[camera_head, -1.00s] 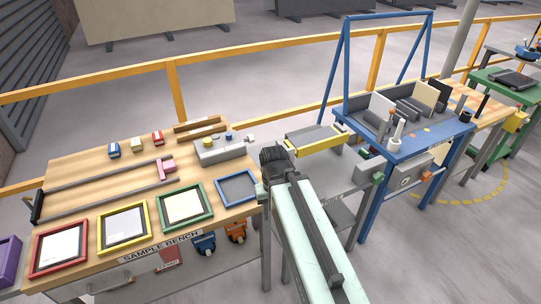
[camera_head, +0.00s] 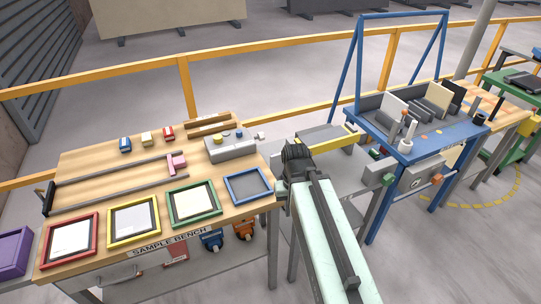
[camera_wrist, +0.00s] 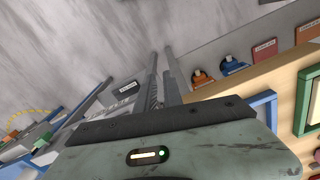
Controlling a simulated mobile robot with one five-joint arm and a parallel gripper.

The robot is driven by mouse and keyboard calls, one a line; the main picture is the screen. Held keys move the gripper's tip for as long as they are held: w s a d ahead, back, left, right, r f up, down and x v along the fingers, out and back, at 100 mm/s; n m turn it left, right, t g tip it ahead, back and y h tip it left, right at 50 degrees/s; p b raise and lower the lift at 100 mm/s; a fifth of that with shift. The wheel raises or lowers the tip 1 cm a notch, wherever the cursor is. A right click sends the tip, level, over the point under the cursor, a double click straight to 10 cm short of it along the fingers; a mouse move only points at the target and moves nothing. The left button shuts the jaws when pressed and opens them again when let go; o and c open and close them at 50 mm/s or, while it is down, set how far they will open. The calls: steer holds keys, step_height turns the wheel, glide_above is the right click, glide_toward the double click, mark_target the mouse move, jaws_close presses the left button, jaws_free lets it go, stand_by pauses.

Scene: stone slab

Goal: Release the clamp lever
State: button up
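No part is clearly marked as the clamp lever. A pink clamp-like block (camera_head: 176,161) sits on the grey rails of the sample bench. An orange-knobbed lever (camera_head: 437,178) projects from a grey box (camera_head: 416,178) under the blue-framed table; I cannot tell which is meant. My gripper (camera_head: 291,148) is between the sample bench and the grey stand, apart from both candidates. In the wrist view, the two long grey fingers of my gripper (camera_wrist: 161,62) have a narrow gap between them, with nothing visible in it.
The sample bench (camera_head: 100,220) carries coloured frames, small blocks and a grey box (camera_head: 231,148). A grey stand with a yellow bar (camera_head: 336,141) lies beyond my gripper. A blue-framed table (camera_head: 405,150) stands right. A yellow rail (camera_head: 110,81) runs behind.

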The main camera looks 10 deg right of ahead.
step_height(320, 180, up, 16)
steer(key=p, duration=1.5)
steer(key=shift+f, duration=0.15)
jaws_close()
steer(key=shift+f+b, duration=0.35)
steer(key=shift+f, duration=0.05)
